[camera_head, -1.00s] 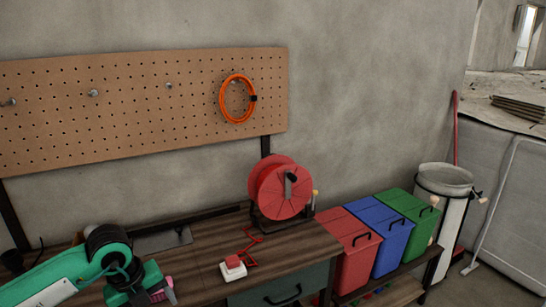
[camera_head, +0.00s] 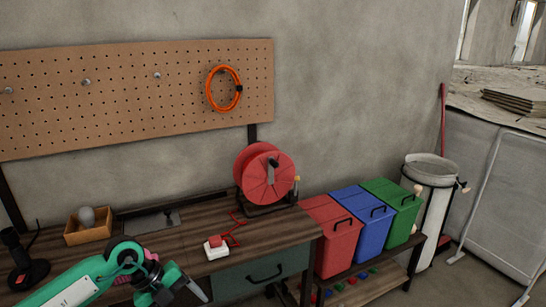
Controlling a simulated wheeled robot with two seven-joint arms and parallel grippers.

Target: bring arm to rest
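My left arm comes in from the lower left, green with a white panel. Its gripper (camera_head: 184,292) is at the bottom of the view, in front of the wooden workbench (camera_head: 190,240). One grey finger shows there, pointing down and right. The opening between the fingers is not clear, so I cannot tell whether it is open or shut. No cloth shows in this view. My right arm and gripper are not in view.
The bench holds a red cable reel (camera_head: 264,174), a red-and-white switch box (camera_head: 216,247), a wooden box (camera_head: 88,233) and a black stand (camera_head: 22,262). Red, blue and green bins stand right, beside a white barrel (camera_head: 432,170). A pegboard (camera_head: 130,95) hangs behind.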

